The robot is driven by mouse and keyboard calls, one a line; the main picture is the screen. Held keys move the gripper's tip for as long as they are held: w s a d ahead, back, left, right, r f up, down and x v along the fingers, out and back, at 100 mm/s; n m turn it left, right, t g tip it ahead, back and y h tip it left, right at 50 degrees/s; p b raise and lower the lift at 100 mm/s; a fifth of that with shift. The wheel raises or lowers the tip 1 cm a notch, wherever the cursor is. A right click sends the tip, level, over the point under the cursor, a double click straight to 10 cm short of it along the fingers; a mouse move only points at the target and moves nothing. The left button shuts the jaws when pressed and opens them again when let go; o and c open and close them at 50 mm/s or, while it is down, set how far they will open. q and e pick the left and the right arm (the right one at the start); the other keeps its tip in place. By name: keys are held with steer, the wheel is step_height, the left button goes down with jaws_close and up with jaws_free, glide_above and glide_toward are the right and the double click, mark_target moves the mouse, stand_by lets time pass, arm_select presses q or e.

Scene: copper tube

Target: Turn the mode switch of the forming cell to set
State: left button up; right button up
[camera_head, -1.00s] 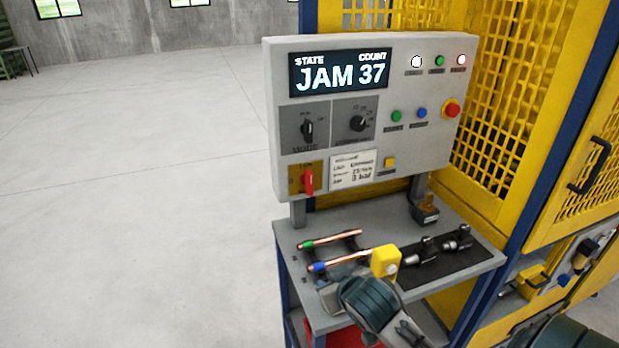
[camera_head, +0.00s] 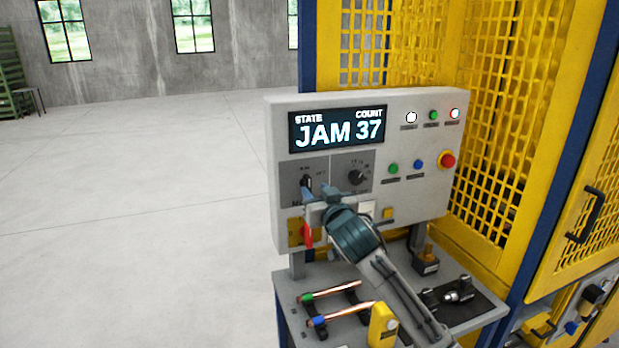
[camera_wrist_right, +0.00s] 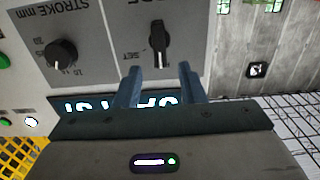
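The mode switch is a black knob (camera_head: 306,183) on a dark grey plate, low on the left of the control panel (camera_head: 282,122). In the right wrist view, which is upside down, the knob (camera_wrist_right: 160,42) lies along the picture's vertical, and a "SET" mark sits to its left. My right gripper (camera_head: 317,190) is in front of the plate and partly covers it. In the wrist view its fingers (camera_wrist_right: 158,68) are open, with the knob just beyond and between the tips; contact is not visible. My left gripper is out of view.
The display (camera_head: 337,127) reads JAM 37. Close by are the stroke dial (camera_head: 356,177), a red lever (camera_head: 308,235) under my gripper, and several buttons with a red stop button (camera_head: 447,160). Below, a shelf holds copper tubes (camera_head: 335,291) and a yellow device (camera_head: 382,325).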

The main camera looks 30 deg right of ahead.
mark_target(309, 184)
steer(key=p+x, duration=0.1)
steer(key=x, duration=0.3)
steer(key=shift+w+r+p, duration=0.1)
steer(key=shift+w+p, duration=0.1)
steer(key=shift+p, duration=0.1)
steer(key=shift+w+d, duration=0.15)
steer(key=shift+w, duration=0.4)
jaws_close()
